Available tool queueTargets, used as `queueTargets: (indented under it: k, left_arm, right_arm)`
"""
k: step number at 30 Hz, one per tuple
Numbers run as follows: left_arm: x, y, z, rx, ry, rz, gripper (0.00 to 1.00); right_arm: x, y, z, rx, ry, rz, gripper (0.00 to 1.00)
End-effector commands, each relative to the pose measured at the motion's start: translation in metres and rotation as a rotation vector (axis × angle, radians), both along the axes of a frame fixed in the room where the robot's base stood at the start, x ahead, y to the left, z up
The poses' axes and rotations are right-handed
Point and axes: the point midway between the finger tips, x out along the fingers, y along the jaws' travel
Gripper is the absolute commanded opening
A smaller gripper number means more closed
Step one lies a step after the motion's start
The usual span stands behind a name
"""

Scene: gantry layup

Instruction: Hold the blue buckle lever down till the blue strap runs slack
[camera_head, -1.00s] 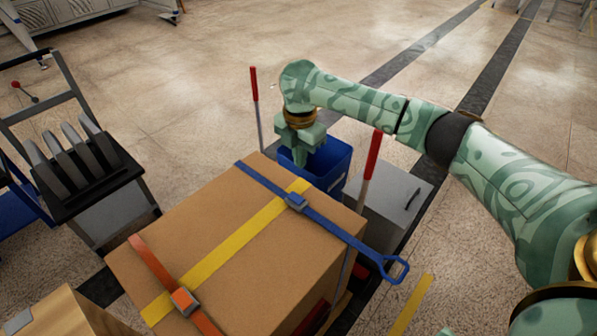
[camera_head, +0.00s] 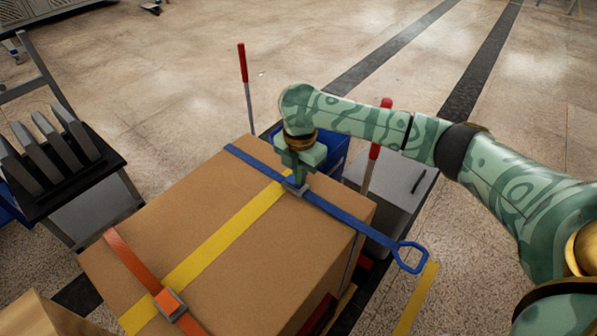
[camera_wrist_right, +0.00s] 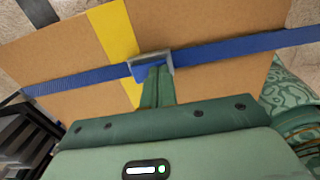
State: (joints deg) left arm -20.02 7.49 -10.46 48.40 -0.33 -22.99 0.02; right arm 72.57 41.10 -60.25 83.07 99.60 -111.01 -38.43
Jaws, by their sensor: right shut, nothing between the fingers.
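The blue strap (camera_head: 340,217) runs across the top of a cardboard box (camera_head: 215,200), and its looped end hangs past the box's right edge. The blue buckle (camera_head: 297,187) sits on the strap where it crosses a yellow band; in the right wrist view the buckle (camera_wrist_right: 150,64) shows a grey frame with a blue lever. My right gripper (camera_head: 299,180) points down at the buckle, and its shut, empty fingertips (camera_wrist_right: 157,68) are over the lever. They look to touch it, but how far the lever is pressed is hidden. My left gripper is not in view.
An orange strap with its buckle (camera_head: 170,303) crosses the box at the near left. Red-topped posts (camera_head: 243,64) stand behind and to the right of the box. A blue bin (camera_head: 335,150) and a grey case (camera_head: 400,190) stand beyond it. A dark rack (camera_head: 65,165) is at left.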

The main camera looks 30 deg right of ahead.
Motion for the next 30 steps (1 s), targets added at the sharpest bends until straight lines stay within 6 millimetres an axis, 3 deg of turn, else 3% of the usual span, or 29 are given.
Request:
queueTargets:
  k: [30]
  left_arm:
    - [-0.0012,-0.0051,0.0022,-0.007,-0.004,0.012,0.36]
  right_arm:
    - [-0.0018,0.0006,-0.0058,0.014,-0.031,-0.001,0.0]
